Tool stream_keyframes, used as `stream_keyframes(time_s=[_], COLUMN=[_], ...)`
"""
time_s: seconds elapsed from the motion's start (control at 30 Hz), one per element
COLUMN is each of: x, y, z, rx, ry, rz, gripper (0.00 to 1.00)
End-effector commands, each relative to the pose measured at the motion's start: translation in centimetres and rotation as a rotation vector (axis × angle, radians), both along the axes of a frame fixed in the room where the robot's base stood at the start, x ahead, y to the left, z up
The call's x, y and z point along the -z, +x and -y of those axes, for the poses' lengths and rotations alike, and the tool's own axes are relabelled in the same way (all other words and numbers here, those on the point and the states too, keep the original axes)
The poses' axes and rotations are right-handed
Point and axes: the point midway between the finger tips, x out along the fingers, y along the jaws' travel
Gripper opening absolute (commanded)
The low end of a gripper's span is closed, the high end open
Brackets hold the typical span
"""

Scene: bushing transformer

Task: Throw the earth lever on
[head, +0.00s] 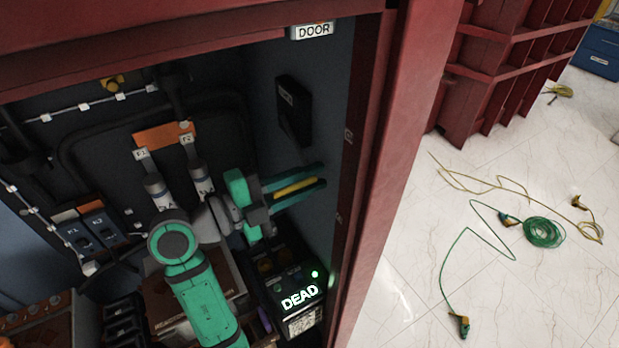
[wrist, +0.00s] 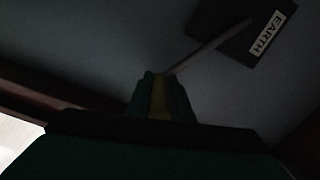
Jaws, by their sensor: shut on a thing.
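The earth lever shows in the wrist view as a thin grey rod (wrist: 208,45) running from a dark box (wrist: 245,35) with an EARTH label (wrist: 269,34) down to a yellow grip (wrist: 159,97). My gripper (wrist: 160,82) is shut on this yellow grip. In the head view my gripper (head: 318,180) is inside the cabinet by the right inner wall, its green fingers on both sides of the yellow grip (head: 295,188). The dark box (head: 293,112) is on that wall, above the fingers. The rod cannot be made out in the head view.
A unit with a lit DEAD display (head: 300,297) sits below my gripper. The red cabinet frame (head: 372,150) with a DOOR label (head: 314,31) stands close on the right. Fuse-like parts (head: 158,190) and switches (head: 103,228) lie to the left. Coiled leads (head: 543,232) are on the floor outside.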

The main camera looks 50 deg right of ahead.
Motion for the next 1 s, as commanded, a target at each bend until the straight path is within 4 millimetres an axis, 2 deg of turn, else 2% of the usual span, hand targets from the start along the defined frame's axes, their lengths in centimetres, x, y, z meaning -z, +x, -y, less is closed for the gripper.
stream_keyframes(time_s=[0.03,0.2,0.23,0.3,0.67,0.77,1.0], x=[0.8,0.8,0.8,0.8,0.6,0.6,0.5], y=[0.5,0.5,0.5,0.5,0.7,1.0,2.6], z=[0.2,0.2,0.2,0.2,-0.1,-1.0,-4.9], rx=[-0.009,-0.009,-0.009,-0.01,-0.013,-0.014,-0.014], ry=[0.018,0.02,0.02,0.02,0.014,0.014,0.012], rz=[-0.011,-0.012,-0.012,-0.013,-0.009,-0.009,-0.008], gripper=[0.0,0.0,0.25,0.36,0.36,0.36,0.36])
